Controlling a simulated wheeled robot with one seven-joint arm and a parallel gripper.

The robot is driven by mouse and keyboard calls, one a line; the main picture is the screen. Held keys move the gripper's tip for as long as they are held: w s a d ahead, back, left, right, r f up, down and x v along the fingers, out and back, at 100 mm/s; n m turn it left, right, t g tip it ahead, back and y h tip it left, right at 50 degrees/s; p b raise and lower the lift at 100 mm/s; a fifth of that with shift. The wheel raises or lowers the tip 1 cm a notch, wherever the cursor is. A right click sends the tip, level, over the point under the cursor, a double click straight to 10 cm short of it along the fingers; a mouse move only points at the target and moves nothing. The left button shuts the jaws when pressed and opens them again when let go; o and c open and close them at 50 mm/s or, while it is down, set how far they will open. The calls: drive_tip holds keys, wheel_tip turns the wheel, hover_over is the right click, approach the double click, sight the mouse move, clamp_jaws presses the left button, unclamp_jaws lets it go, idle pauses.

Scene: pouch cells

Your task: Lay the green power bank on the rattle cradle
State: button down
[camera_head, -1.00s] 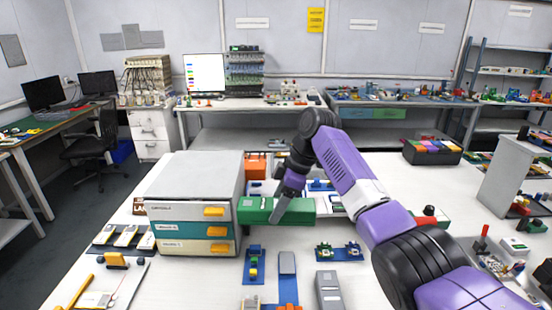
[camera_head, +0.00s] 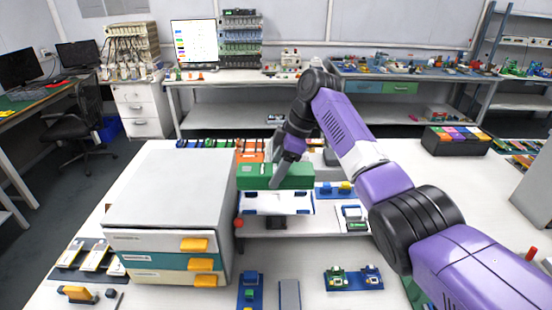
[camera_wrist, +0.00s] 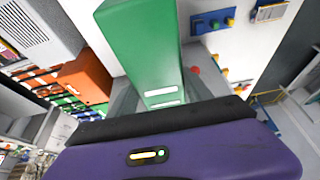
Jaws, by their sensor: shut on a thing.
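The green power bank (camera_head: 300,172) is a long green block, held level in my gripper (camera_head: 277,184) behind the drawer unit's right edge. In the wrist view the power bank (camera_wrist: 142,45) stretches away from the gripper body, with two pale marks on its near end. The jaws are shut on it; the fingertips are partly hidden. A white tray-like piece with blue ends (camera_head: 277,203) shows just below the power bank in the head view. It may be the rattle cradle, but I cannot tell. I cannot tell the gap between them.
A grey drawer unit (camera_head: 165,195) with yellow handles stands close on the left. An orange block (camera_head: 250,150) is behind the power bank. A blue board with small parts (camera_head: 335,190) lies to the right. A black bin of coloured pouches (camera_head: 456,140) stands farther right.

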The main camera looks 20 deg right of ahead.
drive_tip(key=shift+w, duration=0.2)
drive_tip(key=shift+d+r+p, duration=0.1)
drive_tip(key=shift+r+p, duration=0.05)
drive_tip(key=shift+p, duration=0.15)
drive_tip(key=shift+f+b, duration=1.3)
drive_tip(key=shift+f, duration=1.65)
drive_tip(key=shift+f, duration=1.2)
drive_tip(key=shift+c, duration=1.9)
unclamp_jaws()
drive_tip(key=shift+s+f, duration=0.1)
drive_tip(key=shift+b+v, duration=0.9)
drive_tip(key=shift+v, duration=3.05)
